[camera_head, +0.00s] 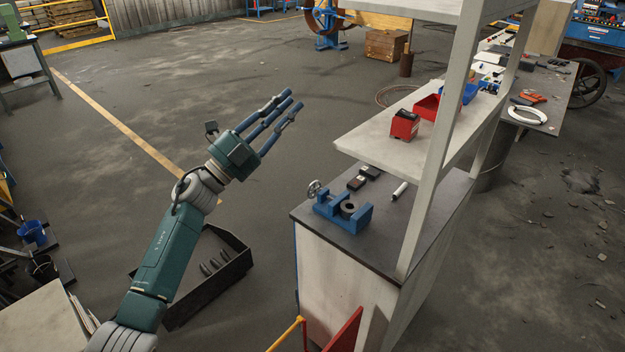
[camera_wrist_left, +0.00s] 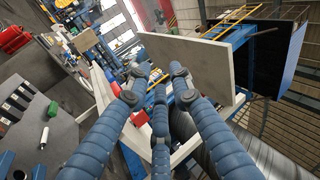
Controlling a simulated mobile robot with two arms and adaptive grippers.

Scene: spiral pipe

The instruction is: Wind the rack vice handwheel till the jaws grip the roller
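The blue rack vice (camera_head: 329,209) stands on the dark top of the cabinet under the white rack. Its grey handwheel (camera_head: 314,188) is on the vice's left end. A dark, round roller (camera_head: 348,208) sits between the jaws; I cannot tell whether both jaws touch it. My left gripper (camera_head: 284,105) has its three blue fingers extended and apart, with nothing between them. It is in the air, up and left of the vice, clear of the handwheel. The fingers also show in the left wrist view (camera_wrist_left: 157,84). My right gripper is not in view.
The white rack shelf (camera_head: 385,140) overhangs the cabinet behind the vice, and its upright (camera_head: 432,160) stands to the right. A black tray (camera_head: 240,247) is on the floor.

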